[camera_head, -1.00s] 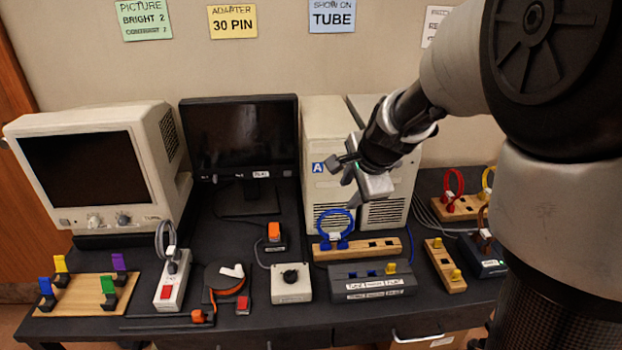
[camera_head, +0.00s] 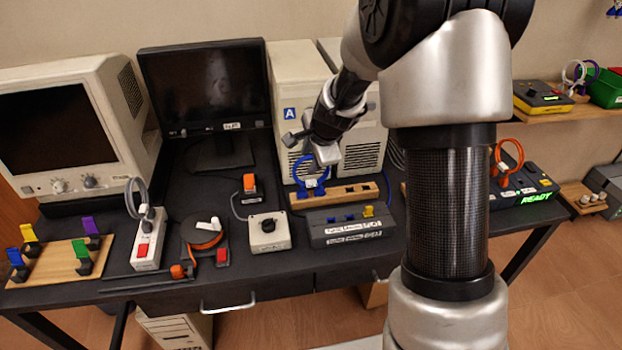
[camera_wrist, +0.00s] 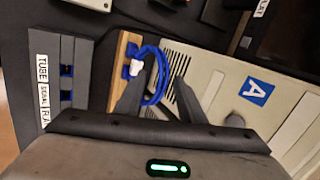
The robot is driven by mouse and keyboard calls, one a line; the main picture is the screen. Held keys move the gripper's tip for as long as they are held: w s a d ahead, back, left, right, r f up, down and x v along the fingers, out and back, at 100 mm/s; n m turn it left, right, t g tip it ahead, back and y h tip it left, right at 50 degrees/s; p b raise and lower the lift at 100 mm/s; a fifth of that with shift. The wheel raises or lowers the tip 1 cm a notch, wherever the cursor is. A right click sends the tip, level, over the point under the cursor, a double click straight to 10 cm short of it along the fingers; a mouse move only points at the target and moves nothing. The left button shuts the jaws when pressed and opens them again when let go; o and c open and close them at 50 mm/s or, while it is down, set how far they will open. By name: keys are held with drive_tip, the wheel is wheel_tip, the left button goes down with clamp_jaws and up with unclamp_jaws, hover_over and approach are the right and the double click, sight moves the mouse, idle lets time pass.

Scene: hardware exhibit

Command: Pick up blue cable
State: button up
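The blue cable (camera_head: 312,172) is a loop standing upright on a wooden strip with slots (camera_head: 362,189), with a white tag at its base. In the wrist view the blue loop (camera_wrist: 158,85) shows between my two fingers, its white tag near the wooden strip (camera_wrist: 119,68). My gripper (camera_head: 309,148) is open, with its fingers just above the loop in the head view. The wrist view also shows my gripper (camera_wrist: 160,88) with its fingers spread. I cannot tell whether either finger touches the cable.
A grey switch box (camera_head: 345,232) lies in front of the strip. A beige computer tower (camera_head: 298,90) stands close behind it. A white knob box (camera_head: 270,236) and a black monitor (camera_head: 204,85) are to the left. An orange cable (camera_head: 497,160) stands at the right.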

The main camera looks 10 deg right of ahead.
drive_tip(key=shift+w+f, duration=0.1)
drive_tip(key=shift+f, duration=0.05)
clamp_jaws()
